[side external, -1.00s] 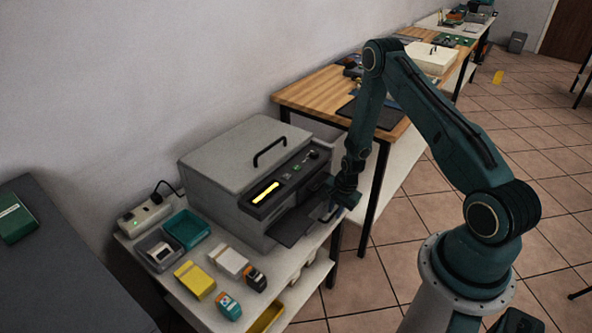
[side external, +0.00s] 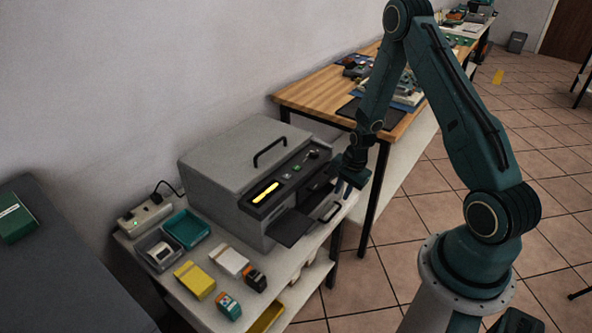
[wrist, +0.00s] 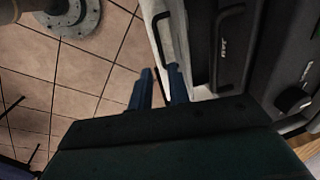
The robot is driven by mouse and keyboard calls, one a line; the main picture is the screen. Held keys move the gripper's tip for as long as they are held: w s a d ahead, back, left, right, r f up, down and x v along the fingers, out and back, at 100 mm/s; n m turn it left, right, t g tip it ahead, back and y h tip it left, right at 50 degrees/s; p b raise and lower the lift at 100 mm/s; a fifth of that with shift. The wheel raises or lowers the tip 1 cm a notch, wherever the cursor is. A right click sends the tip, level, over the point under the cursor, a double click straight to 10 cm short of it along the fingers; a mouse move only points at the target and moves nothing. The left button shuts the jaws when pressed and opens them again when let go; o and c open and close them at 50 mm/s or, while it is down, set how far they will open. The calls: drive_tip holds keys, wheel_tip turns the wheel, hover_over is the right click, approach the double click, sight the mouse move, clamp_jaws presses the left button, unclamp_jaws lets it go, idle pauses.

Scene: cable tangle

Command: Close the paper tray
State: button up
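The grey printer (side external: 225,165) stands on a white bench, its lid closed. A dark flat tray (side external: 288,228) sticks out low from its front. To its right, a black loop handle (side external: 330,212) projects at the front; I cannot tell exactly how far that drawer is out. My gripper (side external: 343,190) is just above and to the right of this handle, apart from it. In the wrist view, my two blue fingers (wrist: 160,90) are spread with nothing seen between them. A black handle (wrist: 163,38) and a second front handle (wrist: 230,45) lie beyond them.
A wooden table (side external: 320,95) stands behind.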

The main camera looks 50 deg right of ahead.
drive_tip(key=shift+s+r, duration=0.25)
drive_tip(key=shift+r, duration=0.8)
drive_tip(key=shift+s+r, duration=0.2)
drive_tip(key=shift+r, duration=0.85)
drive_tip(key=c, duration=0.4)
drive_tip(key=shift+s+d+f+t+h, duration=0.2)
drive_tip(key=shift+s+d+f+h, duration=0.1)
drive_tip(key=shift+f, duration=0.1)
drive_tip(key=shift+s+d+f+t+h, duration=0.2)
drive_tip(key=shift+s+f, duration=0.05)
drive_tip(key=shift+f, duration=0.15)
drive_tip(key=shift+s+d+f+n+t+h, duration=0.1)
drive_tip(key=shift+s+d+n+t+h, duration=0.15)
drive_tip(key=shift+s+d+t+h, duration=0.3)
drive_tip(key=shift+s+d+f+n+t+h, duration=0.1)
drive_tip(key=shift+s+d+n+t+h, duration=0.25)
drive_tip(key=shift+s+h, duration=0.4)
drive_tip(key=shift+s+d+n+t+h, duration=0.1)
drive_tip(key=shift+s+d+t+h, duration=0.2)
drive_tip(key=shift+s+t+h, duration=0.35)
drive_tip(key=shift+s, duration=0.15)
